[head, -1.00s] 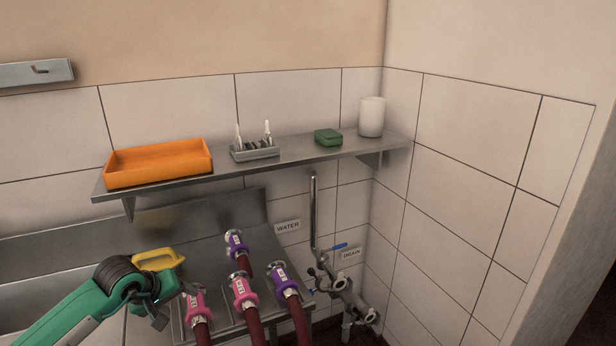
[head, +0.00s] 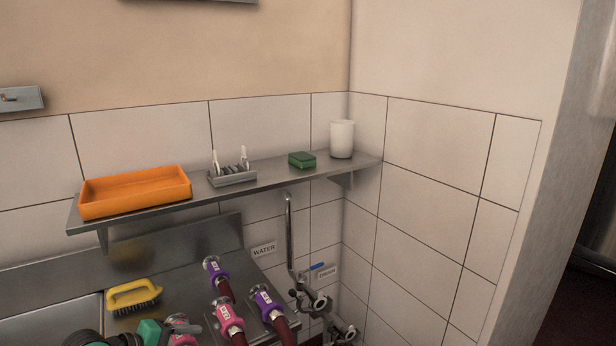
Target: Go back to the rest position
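Only a small part of my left arm shows, black and green, at the bottom left edge of the head view, close to a pink hose coupling (head: 183,331). Its fingers cannot be made out there, so I cannot tell whether it is open or shut. My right gripper is not in view. A yellow-handled brush (head: 133,296) with dark bristles lies on the steel counter, just behind my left arm and apart from it. Purple couplings (head: 267,303) and pink couplings (head: 227,318) on dark red hoses stand to the right of my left arm.
A steel wall shelf (head: 270,178) holds an orange tray (head: 135,195), a small grey rack (head: 232,176), a green sponge (head: 302,160) and a white cup (head: 342,139). Pipes with a blue-handled valve (head: 317,267) stand in the corner. A doorway opens at the far right.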

